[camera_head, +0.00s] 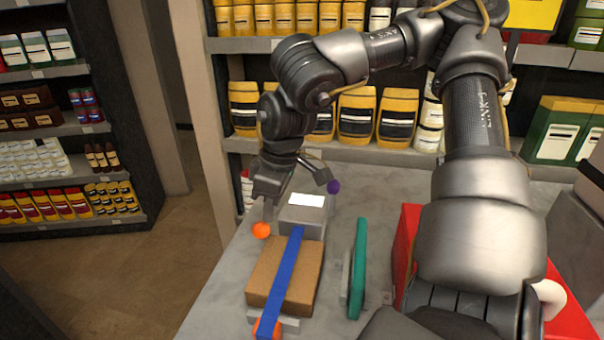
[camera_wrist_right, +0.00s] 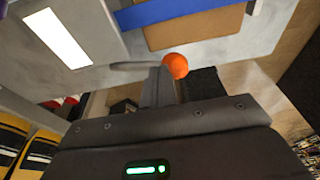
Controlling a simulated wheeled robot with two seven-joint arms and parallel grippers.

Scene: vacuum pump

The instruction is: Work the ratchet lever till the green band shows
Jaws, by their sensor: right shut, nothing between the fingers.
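A grey box (camera_head: 303,215) with a blank white window (camera_head: 306,200) stands on the bench; the window also shows in the wrist view (camera_wrist_right: 60,38). No green shows in it. A thin grey lever (camera_wrist_right: 135,65) ends in an orange ball knob (camera_head: 261,230), also seen in the wrist view (camera_wrist_right: 176,66). My right gripper (camera_head: 268,208) is shut and empty, pointing down just behind the orange knob; in the wrist view its fingers (camera_wrist_right: 168,80) reach beside the knob. I cannot tell whether they touch it. My left gripper is not in view.
A brown block (camera_head: 265,265) lies under a blue strap (camera_head: 285,280) in front of the box. A purple knob (camera_head: 333,187) stands right of the box. A teal upright panel (camera_head: 358,270) and a red object (camera_head: 408,235) are further right. Stocked shelves (camera_head: 380,150) stand behind.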

